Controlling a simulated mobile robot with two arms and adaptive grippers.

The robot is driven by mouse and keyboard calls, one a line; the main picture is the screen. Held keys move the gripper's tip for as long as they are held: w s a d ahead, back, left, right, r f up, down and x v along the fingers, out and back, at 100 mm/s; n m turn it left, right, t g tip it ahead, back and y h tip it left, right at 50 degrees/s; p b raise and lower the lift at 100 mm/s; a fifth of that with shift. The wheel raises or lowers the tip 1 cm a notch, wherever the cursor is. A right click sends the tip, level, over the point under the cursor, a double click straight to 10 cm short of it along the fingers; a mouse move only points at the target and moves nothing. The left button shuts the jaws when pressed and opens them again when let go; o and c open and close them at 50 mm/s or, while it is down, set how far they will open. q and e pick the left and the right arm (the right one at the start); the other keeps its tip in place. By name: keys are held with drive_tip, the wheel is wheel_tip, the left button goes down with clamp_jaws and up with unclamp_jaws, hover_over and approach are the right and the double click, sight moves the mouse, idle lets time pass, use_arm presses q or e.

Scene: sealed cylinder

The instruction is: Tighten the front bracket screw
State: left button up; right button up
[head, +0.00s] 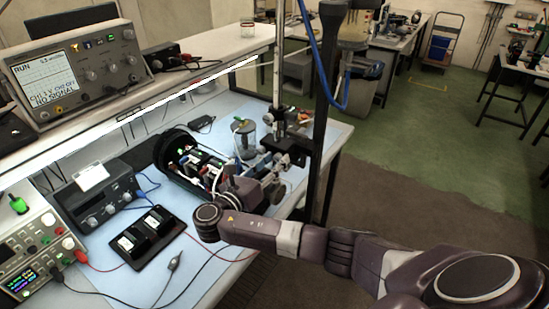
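A dark cylindrical housing (166,158) lies open on the blue bench mat, with electronics boards (205,166) showing inside it. The front bracket and its screw are too small to make out. My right arm comes in from the right and bends back over the mat. My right gripper (263,167) is at the right end of the housing, close to the boards. Its fingers are small and merge with the parts around them, so I cannot tell whether they are open or hold a tool. My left gripper is not in view.
A clear jar (245,137) and a dark vertical post (321,125) with a blue cable stand close to my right gripper. A black tray (150,237), a power supply (97,196) and loose leads are at the left. A shelf with an oscilloscope (75,67) overhangs the bench.

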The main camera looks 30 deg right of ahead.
drive_tip(key=shift+d, duration=0.2)
drive_tip(key=shift+c, duration=0.2)
clamp_jaws()
